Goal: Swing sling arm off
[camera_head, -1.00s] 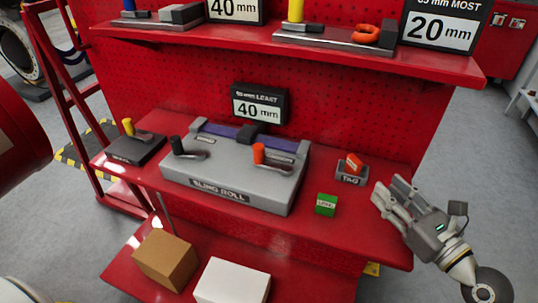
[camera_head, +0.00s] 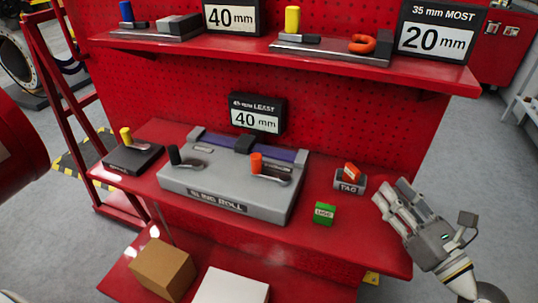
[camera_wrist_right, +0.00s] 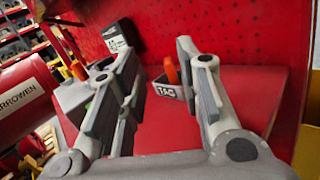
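The grey sling roll unit (camera_head: 228,188) sits on the middle red shelf. Its top carries a lever with a black knob (camera_head: 174,155) on the left and a lever with an orange knob (camera_head: 256,163) on the right. Neither lever is labelled legibly, so I cannot tell which is the sling arm. My right gripper (camera_head: 393,205) is open and empty, off the shelf's right end and apart from the unit. In the right wrist view its spread fingers (camera_wrist_right: 156,62) frame the TAG holder (camera_wrist_right: 168,90). They partly hide the unit. My left gripper is out of view.
A TAG holder with an orange tag (camera_head: 349,182) and a green block (camera_head: 324,213) stand right of the unit. A dark block with a yellow knob (camera_head: 126,135) is at left. A 40 mm sign (camera_head: 256,115) stands behind. An upper shelf (camera_head: 420,72) overhangs.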

